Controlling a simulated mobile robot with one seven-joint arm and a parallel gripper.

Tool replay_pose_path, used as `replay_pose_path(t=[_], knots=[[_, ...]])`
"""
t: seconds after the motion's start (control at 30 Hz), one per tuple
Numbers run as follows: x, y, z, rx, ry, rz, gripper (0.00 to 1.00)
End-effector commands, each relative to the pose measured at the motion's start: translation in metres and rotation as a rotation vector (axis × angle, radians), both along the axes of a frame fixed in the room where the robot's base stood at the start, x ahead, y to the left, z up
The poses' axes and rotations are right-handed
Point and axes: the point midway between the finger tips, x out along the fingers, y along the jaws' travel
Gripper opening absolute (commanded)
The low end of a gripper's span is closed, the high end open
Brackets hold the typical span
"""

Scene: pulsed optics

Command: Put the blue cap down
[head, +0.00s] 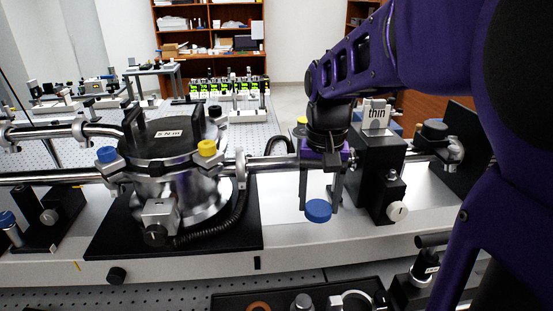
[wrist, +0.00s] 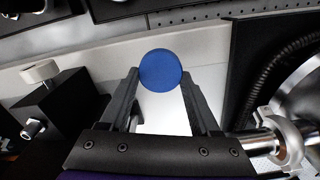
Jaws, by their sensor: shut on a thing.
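The blue cap (head: 318,210) is a small round disc held at the tips of my gripper (head: 319,204). In the wrist view the cap (wrist: 160,70) sits between the two dark fingertips (wrist: 160,76), its flat round face showing. My gripper is shut on it and points down over the white bench beam (head: 280,220). The cap looks held above the white surface; the exact gap is hard to tell.
A round metal chamber (head: 175,190) with a blue knob (head: 106,154) and a yellow knob (head: 207,148) stands left. A black tray (head: 290,302) with rings lies in front.

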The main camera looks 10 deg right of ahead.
Motion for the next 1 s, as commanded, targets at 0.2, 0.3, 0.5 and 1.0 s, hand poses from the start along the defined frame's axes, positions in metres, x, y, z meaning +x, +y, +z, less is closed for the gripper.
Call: replay_pose_path(t=[0.2,0.3,0.5,1.0], knots=[[-0.001,0.000,-0.021,0.000,0.001,0.000,0.00],[-0.001,0.000,-0.036,0.000,0.003,0.000,0.00],[0.000,0.000,-0.041,-0.001,-0.002,0.000,0.00],[0.000,0.000,-0.044,0.000,-0.001,0.000,0.93]])
